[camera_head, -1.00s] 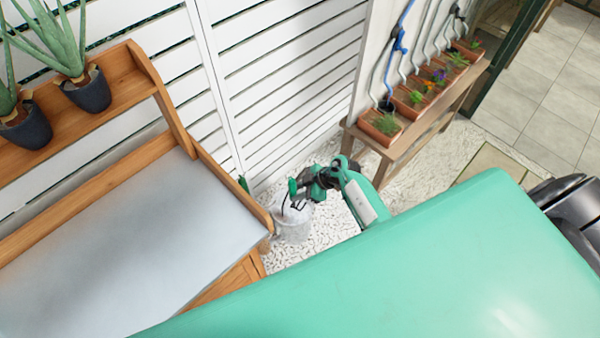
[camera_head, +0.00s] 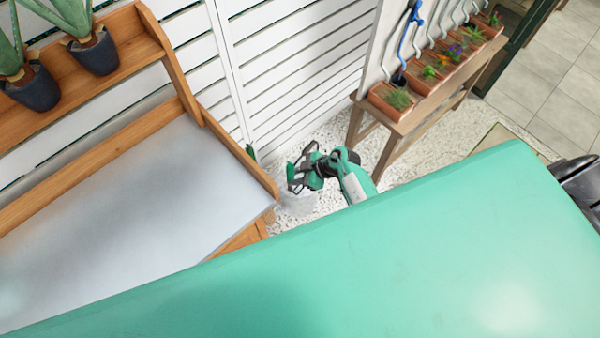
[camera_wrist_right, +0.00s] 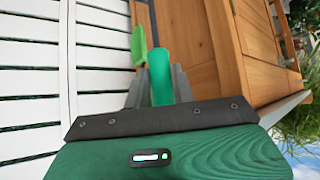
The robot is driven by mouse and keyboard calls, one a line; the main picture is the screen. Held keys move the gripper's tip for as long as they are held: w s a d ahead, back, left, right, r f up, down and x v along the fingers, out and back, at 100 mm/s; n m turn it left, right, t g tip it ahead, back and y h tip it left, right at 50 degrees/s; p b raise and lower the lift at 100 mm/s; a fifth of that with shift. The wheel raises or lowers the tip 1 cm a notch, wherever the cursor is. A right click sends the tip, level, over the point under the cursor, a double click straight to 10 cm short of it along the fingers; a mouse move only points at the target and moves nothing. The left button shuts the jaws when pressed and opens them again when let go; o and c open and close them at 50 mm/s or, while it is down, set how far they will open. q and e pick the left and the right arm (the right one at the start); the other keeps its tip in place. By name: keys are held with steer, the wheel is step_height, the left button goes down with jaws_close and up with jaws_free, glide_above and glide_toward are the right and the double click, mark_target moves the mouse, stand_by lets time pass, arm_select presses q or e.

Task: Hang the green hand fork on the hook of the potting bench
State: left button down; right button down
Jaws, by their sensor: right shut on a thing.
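My right gripper (camera_head: 296,174) is just off the right end of the wooden potting bench (camera_head: 235,150). It is shut on the green hand fork, whose green handle (camera_wrist_right: 160,76) stands between the fingers in the right wrist view. The fork's head cannot be made out. A second, lighter green piece (camera_wrist_right: 139,44) is beyond the fingers, close to the bench's side (camera_wrist_right: 200,45). A small green piece (camera_head: 251,152) also shows behind the bench's end in the head view. I cannot make out the hook. My left gripper is not in view.
A white slatted fence (camera_head: 290,70) runs behind. A wooden stand with planters (camera_head: 397,98) is to the right. Potted aloes (camera_head: 95,50) stand on the bench's shelf (camera_head: 130,35). The grey benchtop (camera_head: 150,205) is bare.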

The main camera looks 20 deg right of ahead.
steer(key=a, duration=0.1)
steer(key=s+a, duration=0.1)
steer(key=a+f, duration=0.1)
steer(key=a, duration=0.1)
steer(key=shift+s+a, duration=0.1)
steer(key=shift+s, duration=0.15)
stand_by(0.3)
steer(key=shift+f, duration=0.1)
stand_by(0.4)
steer(key=c, duration=1.1)
jaws_free()
steer(key=b+v, duration=0.1)
steer(key=v, duration=1.3)
steer(key=shift+b, duration=0.3)
steer(key=shift+s+f, duration=0.1)
steer(key=shift+f, duration=0.05)
